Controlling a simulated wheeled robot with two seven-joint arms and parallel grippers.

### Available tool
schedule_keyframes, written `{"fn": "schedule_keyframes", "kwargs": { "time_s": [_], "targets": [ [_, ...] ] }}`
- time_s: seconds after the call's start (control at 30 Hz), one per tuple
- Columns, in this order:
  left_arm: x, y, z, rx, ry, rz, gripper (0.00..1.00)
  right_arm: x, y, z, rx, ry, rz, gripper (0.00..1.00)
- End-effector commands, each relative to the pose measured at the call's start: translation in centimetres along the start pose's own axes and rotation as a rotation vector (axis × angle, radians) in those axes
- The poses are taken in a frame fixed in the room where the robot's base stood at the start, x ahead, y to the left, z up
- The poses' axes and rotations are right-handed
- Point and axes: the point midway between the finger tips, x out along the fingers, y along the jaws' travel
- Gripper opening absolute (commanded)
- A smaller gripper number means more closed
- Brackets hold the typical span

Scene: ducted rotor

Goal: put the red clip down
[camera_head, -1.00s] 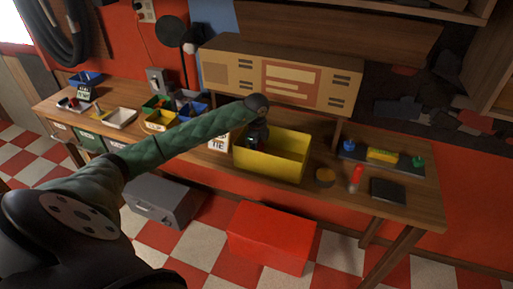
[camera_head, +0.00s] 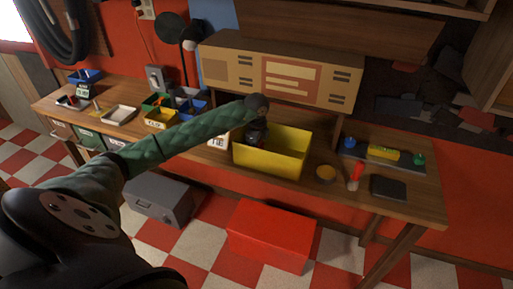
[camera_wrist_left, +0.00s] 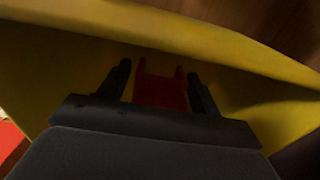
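My left gripper (camera_head: 256,136) points down into the yellow bin (camera_head: 266,164) on the workbench. Its fingertips are hidden by the bin's front wall in the head view. In the left wrist view, the red clip (camera_wrist_left: 160,92) lies between the two dark fingers (camera_wrist_left: 158,75), filling nearly all the space between them. The yellow bin walls (camera_wrist_left: 235,45) surround the gripper there. The wrist view is dark, and I cannot tell whether the clip touches the bin floor. My right gripper is not in view.
A tan panel (camera_head: 280,75) stands behind. Small bins (camera_head: 161,118) sit left.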

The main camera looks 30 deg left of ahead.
Motion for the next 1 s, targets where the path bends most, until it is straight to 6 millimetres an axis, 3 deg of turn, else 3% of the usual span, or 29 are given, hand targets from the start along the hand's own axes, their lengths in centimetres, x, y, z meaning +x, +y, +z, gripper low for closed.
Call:
{"fn": "schedule_keyframes", "kwargs": {
  "time_s": [0.47,0.67,0.8,1.0],
  "targets": [
    [-0.4,0.0,0.0,0.000,0.000,0.000,0.70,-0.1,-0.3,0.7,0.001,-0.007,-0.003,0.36],
    [-1.4,0.0,0.0,0.000,0.000,0.000,0.70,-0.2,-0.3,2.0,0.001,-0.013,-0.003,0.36],
    [-2.0,-0.1,0.0,0.001,0.000,-0.002,0.70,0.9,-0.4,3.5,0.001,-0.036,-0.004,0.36],
    [-3.6,-0.1,0.0,0.000,0.000,-0.003,0.70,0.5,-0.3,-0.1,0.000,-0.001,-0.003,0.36]
  ]
}}
